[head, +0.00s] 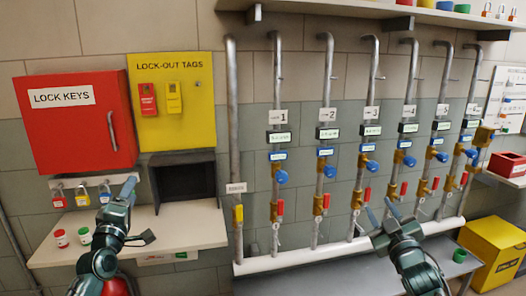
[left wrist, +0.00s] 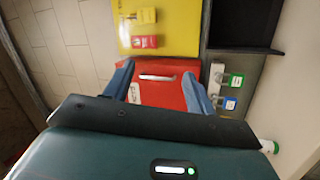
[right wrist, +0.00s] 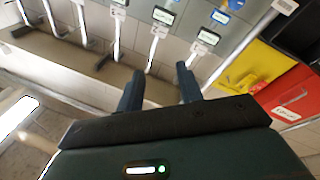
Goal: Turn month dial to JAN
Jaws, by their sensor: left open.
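I cannot make out a month dial in any view. My left gripper (head: 138,212) is open in front of the lower left shelf, below the red LOCK KEYS box (head: 80,125). In the left wrist view its fingers (left wrist: 157,78) are spread with nothing between them, and the red box (left wrist: 160,92) shows beyond. My right gripper (head: 381,212) is in front of the lower pipes. In the right wrist view its fingers (right wrist: 160,75) stand apart and empty, with the pipes beyond.
Several numbered pipes with blue knobs and red-handled valves line the wall above a white pipe (head: 290,258). Padlocks hang over the left shelf (head: 190,235), beside a black open box (head: 184,180). A yellow crate (head: 490,250) stands at lower right; a red box (head: 507,165) sits above.

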